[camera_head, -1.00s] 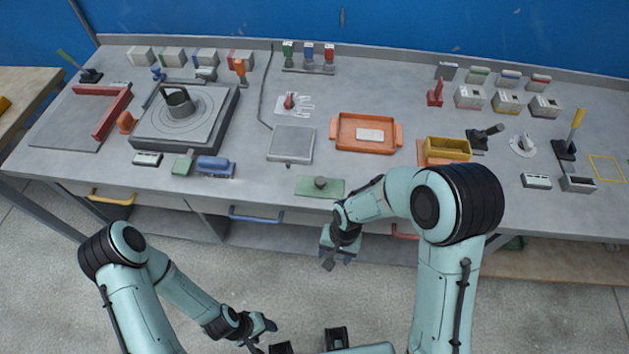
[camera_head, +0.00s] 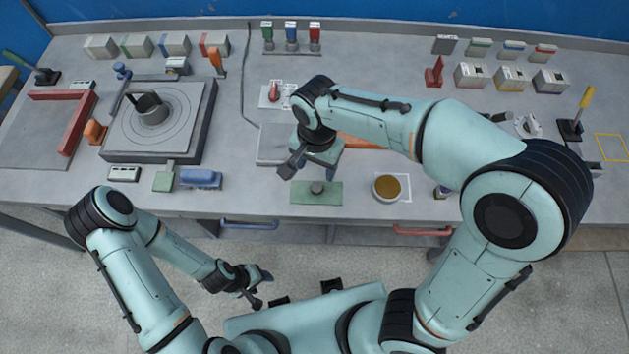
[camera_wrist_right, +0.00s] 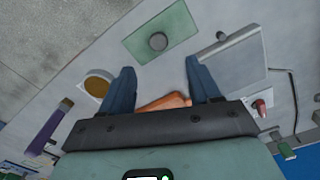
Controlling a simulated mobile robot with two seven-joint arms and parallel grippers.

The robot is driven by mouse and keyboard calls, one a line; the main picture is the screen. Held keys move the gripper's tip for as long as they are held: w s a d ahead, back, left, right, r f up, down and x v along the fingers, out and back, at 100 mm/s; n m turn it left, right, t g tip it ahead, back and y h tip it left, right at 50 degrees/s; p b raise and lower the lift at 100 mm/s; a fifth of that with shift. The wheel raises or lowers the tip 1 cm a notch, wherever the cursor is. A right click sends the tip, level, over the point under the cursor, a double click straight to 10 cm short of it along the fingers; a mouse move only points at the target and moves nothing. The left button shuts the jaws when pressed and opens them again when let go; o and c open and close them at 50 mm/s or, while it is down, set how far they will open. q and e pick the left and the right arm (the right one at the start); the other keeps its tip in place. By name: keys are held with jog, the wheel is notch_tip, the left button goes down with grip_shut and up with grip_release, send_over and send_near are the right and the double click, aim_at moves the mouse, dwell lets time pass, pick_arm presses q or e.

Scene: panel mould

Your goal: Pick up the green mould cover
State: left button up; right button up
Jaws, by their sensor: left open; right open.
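The green mould cover (camera_head: 329,197) is a flat green plate with a dark round knob, lying near the front edge of the bench. It also shows in the right wrist view (camera_wrist_right: 178,28), beyond the fingertips. My right gripper (camera_wrist_right: 160,66) is open and empty. Its two blue fingers point towards the cover, apart from it. In the head view my right gripper (camera_head: 318,160) hangs just behind the cover, partly hidden by its own wrist. My left gripper (camera_head: 262,284) is open and empty over the floor, in front of the bench.
A round bowl with a tan content (camera_head: 387,188) stands right of the cover, on a white-outlined area. A grey square plate (camera_head: 268,150) and an orange tray (camera_head: 360,141) lie behind, partly hidden by my right arm. A blue-handled block (camera_head: 200,179) lies to the left.

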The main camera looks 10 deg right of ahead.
send_over(317, 187)
jog(key=f, duration=0.5)
jog(key=shift+s+a+f+b, duration=0.1)
jog(key=shift+s+b, duration=0.2)
jog(key=shift+w+f, duration=0.2)
jog(key=shift+f, duration=0.3)
notch_tip(317, 187, down, 5)
jog(key=shift+w+f, duration=0.1)
jog(key=shift+w, duration=0.05)
pick_arm(q)
jog(key=shift+s+f, duration=0.9)
pick_arm(e)
jog(key=c, duration=1.1)
